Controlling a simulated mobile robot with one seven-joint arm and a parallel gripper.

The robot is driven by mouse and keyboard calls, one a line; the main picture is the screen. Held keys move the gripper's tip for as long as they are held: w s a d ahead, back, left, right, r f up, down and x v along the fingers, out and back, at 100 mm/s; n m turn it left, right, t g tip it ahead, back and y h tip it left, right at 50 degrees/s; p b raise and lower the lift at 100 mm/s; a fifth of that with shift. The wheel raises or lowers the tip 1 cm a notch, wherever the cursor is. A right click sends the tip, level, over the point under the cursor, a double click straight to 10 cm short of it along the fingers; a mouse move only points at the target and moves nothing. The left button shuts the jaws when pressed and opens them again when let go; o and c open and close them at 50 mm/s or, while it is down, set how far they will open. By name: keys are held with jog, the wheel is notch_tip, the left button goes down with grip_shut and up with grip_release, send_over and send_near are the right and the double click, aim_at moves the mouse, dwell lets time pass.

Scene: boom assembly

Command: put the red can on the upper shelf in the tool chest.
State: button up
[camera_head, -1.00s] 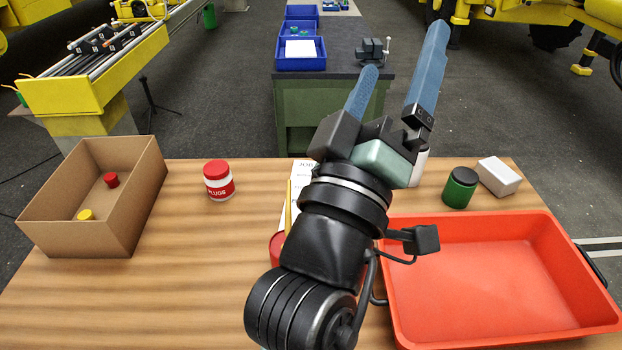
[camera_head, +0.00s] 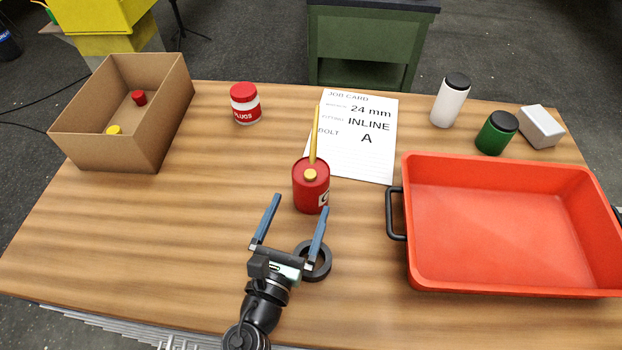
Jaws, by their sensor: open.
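The red can (camera_head: 304,195) stands upright on the wooden table, with a yellow cap and a long yellow spout. My gripper (camera_head: 300,206) is open and empty, on the near side of the can. Its two blue fingers point away from me towards the can, the left fingertip left of it and the right fingertip by its lower right in the picture. I cannot tell the fingers' height or whether they touch it. I cannot make out a tool chest with an upper shelf in this view.
A dark ring (camera_head: 326,262) lies by the right finger. A job card (camera_head: 365,155) lies behind the can. A red tray (camera_head: 500,285) fills the right, a cardboard box (camera_head: 110,150) the far left. A plugs jar (camera_head: 245,104), white bottle (camera_head: 450,102) and green jar (camera_head: 496,135) stand farther back.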

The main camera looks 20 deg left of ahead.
aim_at(306, 195)
jog(key=w, duration=0.4)
jog(key=w+p, duration=0.1)
jog(key=w, duration=0.1)
jog(key=w+r+p, duration=0.1)
jog(key=shift+w+a, duration=0.3)
jog(key=shift+w, duration=0.35)
